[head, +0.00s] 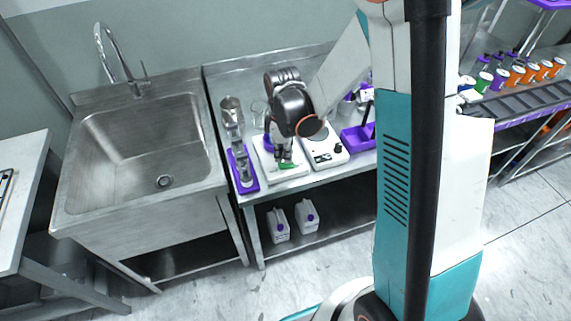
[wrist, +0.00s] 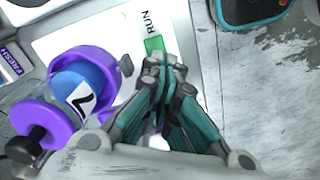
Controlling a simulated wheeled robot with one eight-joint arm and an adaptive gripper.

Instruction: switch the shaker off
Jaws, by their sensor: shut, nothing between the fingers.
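The shaker (head: 291,177) is a white flat unit on the metal bench, and its pale top also shows in the wrist view (wrist: 184,20). Its green switch (wrist: 155,44) lies beside the printed word RUN, and it shows as a small green patch in the head view (head: 288,165). My gripper (wrist: 165,62) is shut and empty, pointing down with its fingertips right at the near end of the switch. It also shows over the shaker's front in the head view (head: 284,157). I cannot tell whether the fingertips touch the switch. The fingers hide part of the shaker's edge.
A purple clamp (wrist: 94,58) around a blue-capped vessel (wrist: 78,84) stands close left of my fingers. A purple tray (head: 250,184) with vessels stands left of the shaker. A white device (head: 324,158) with a dark knob stands right. A sink (head: 140,150) lies further left.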

